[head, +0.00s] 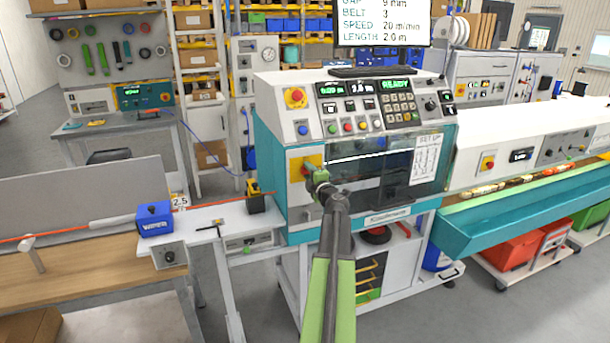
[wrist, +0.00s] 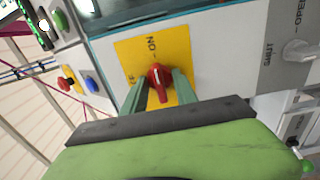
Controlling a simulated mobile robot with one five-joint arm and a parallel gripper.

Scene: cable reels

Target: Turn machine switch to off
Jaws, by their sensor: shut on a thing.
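The machine switch is a red rotary knob (wrist: 159,77) on a yellow plate (wrist: 178,45), on the front of the white and teal machine (head: 352,227). In the wrist view, ON is printed above the knob, and a partly hidden label is on the left. The knob's white mark points roughly up, towards ON. My gripper (wrist: 158,92) is shut on the knob, with one green finger on each side. In the head view, my gripper (head: 318,182) is in front of the yellow plate (head: 295,172) and covers part of it and the knob.
A red emergency button (head: 296,96), a keypad (head: 398,107) and a lit READY display are on the panel above. In the wrist view, a grey SHUT/OPEN lever (wrist: 299,51) is at right. A side table with a blue box (head: 154,219) stands left.

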